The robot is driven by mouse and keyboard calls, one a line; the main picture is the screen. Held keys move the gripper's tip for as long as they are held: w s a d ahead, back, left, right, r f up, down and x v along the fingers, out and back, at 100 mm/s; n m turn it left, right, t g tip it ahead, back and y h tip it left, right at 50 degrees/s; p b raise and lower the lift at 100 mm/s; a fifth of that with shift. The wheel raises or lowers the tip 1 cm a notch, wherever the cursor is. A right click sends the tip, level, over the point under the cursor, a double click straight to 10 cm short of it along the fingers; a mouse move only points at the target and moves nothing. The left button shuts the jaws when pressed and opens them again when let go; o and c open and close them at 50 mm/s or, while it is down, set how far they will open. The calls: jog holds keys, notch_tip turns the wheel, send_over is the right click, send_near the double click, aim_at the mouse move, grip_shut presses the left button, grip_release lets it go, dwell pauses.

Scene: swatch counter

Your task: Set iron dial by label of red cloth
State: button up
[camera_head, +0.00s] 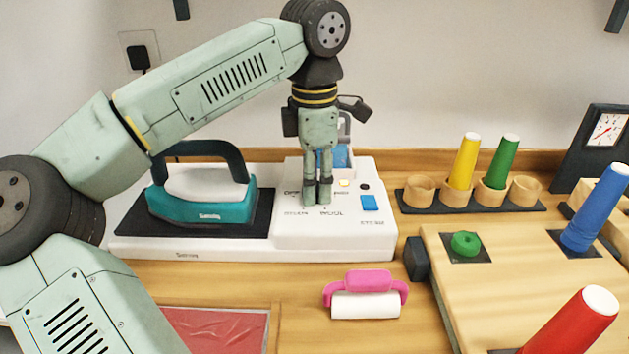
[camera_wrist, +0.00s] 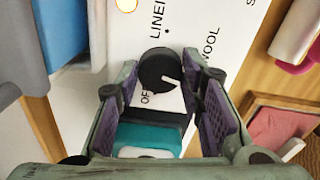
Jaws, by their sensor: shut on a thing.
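The dark round iron dial (camera_wrist: 160,72) shows in the wrist view between my fingers; its white mark points to the lower right, between the printed OFF and WOOL. LINEN is above it; NYLON, read faintly in the head view, is hidden in the wrist view. My gripper (camera_head: 318,194) points down over the white station (camera_head: 290,240) and is shut on the dial, hiding it in the head view. The red cloth (camera_head: 215,330) lies in a wooden frame at front, partly behind my arm. It also shows in the wrist view (camera_wrist: 280,126), with a pale patch whose writing is not legible.
The teal iron (camera_head: 205,205) rests on the dark pad left of my gripper. A blue switch (camera_head: 370,203) is to its right. A pink-handled roller (camera_head: 365,295) lies in front. Several coloured cones and a wooden board (camera_head: 480,290) are at right.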

jog(key=n, duration=0.4)
jog(key=shift+n, duration=0.3)
jog(key=shift+n+b, duration=0.5)
jog(key=shift+n, duration=1.3)
jog(key=o, duration=1.2)
notch_tip(320, 180, up, 8)
jog(key=shift+f, duration=0.25)
